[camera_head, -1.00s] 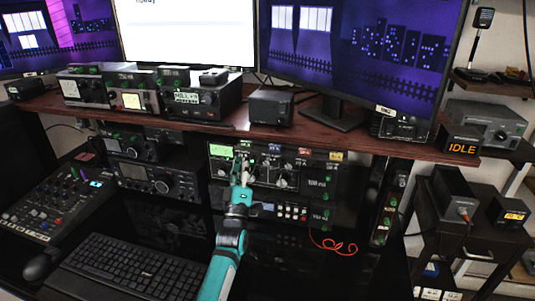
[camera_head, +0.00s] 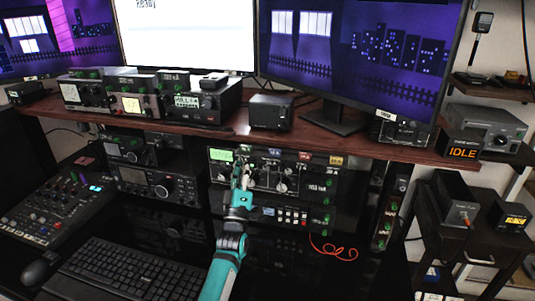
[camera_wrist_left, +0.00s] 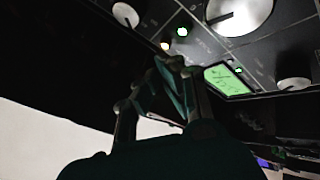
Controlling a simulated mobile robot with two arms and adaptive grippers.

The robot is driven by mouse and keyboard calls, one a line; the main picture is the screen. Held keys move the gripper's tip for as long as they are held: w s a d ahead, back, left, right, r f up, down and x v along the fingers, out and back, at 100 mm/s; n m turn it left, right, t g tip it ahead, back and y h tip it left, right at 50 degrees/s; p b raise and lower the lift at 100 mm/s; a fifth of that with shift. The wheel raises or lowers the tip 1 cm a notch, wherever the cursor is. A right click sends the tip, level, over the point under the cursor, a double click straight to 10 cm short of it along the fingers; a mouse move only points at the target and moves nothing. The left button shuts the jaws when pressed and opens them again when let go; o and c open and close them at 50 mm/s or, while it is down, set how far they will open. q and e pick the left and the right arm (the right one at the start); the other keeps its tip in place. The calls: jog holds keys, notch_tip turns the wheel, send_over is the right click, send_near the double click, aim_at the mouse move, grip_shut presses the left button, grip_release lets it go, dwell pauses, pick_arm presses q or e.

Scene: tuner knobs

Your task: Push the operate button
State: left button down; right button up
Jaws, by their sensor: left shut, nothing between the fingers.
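My left gripper (camera_head: 240,174) comes up from below in the head view, in front of the left part of the black tuner panel (camera_head: 333,200). It is shut and empty. In the left wrist view its dark fingertips (camera_wrist_left: 173,66) appear close to a small orange light (camera_wrist_left: 166,46) and a small green light (camera_wrist_left: 182,31); I cannot tell whether they touch the panel. The panel has a green display (camera_head: 221,155), large silver knobs (camera_head: 281,183) and a row of small buttons (camera_head: 291,216). The operate button's label is not readable, so I cannot tell which it is. My right gripper is out of view.
A wooden shelf (camera_head: 350,149) with radios overhangs the panel. A red wire (camera_head: 335,250) hangs below it. A keyboard (camera_head: 125,277) and a mixer (camera_head: 62,212) lie to the left. A box at right shows "IDLE" (camera_head: 463,152).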

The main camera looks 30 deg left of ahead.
pick_arm(q)
jog(key=shift+w, duration=0.15)
dwell(0.4)
jog(key=shift+w+a+b, duration=0.1)
jog(key=shift+w+b, duration=0.2)
jog(key=shift+w, duration=0.05)
dwell(0.4)
jog(key=shift+s+p, duration=0.3)
jog(key=shift+s, duration=0.25)
jog(key=s+d+p, duration=0.1)
jog(key=s+p, duration=0.2)
jog(key=s, duration=0.2)
jog(key=shift+s+d, duration=0.3)
jog(key=shift+s, duration=0.1)
